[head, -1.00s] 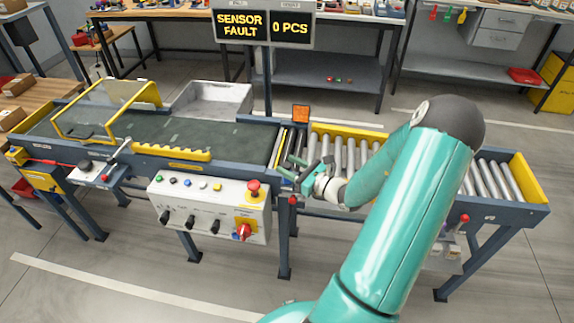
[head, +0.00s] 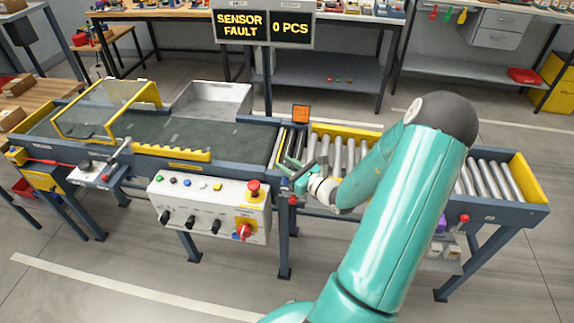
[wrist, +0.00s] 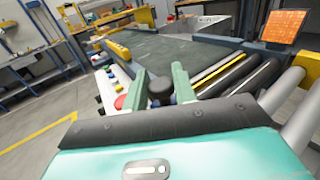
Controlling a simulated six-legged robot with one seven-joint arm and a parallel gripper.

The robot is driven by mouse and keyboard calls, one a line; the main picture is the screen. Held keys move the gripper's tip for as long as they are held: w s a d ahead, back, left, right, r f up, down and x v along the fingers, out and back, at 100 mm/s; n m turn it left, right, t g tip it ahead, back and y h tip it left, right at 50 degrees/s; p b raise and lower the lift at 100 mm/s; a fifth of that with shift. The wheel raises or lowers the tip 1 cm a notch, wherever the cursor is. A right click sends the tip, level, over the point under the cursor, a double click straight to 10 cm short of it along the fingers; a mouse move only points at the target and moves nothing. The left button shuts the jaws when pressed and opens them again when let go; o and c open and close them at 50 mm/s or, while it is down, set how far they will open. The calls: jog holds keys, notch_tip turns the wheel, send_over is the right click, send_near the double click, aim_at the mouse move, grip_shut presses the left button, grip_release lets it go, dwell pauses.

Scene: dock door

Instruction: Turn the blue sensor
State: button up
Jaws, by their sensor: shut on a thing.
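My gripper (head: 292,168) is at the near rail of the conveyor, where the dark belt meets the rollers. In the wrist view, its two green fingers (wrist: 160,86) stand on either side of a dark, round-topped piece (wrist: 160,93) and are shut on it. This piece sits where the sensor would be, but it looks nearly black and its blue does not show clearly. In the head view my fingers hide most of it. The display (head: 264,25) reads "SENSOR FAULT" and "0 PCS".
An orange square panel (head: 301,113) stands on the far rail opposite my gripper. The control box (head: 212,207) with knobs and a red button (head: 253,188) is left of my gripper. Rollers (head: 484,176) run to the right; the belt (head: 200,135) is empty.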

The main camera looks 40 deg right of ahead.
jog(key=shift+m+h, duration=1.3)
jog(key=shift+h, duration=0.7)
jog(key=o, duration=0.9)
jog(key=shift+o, duration=0.2)
jog(key=shift+s, duration=0.15)
jog(key=s+a, duration=0.1)
jog(key=s, duration=1.2)
jog(key=shift+s+a, duration=0.25)
jog(key=shift+a, duration=0.15)
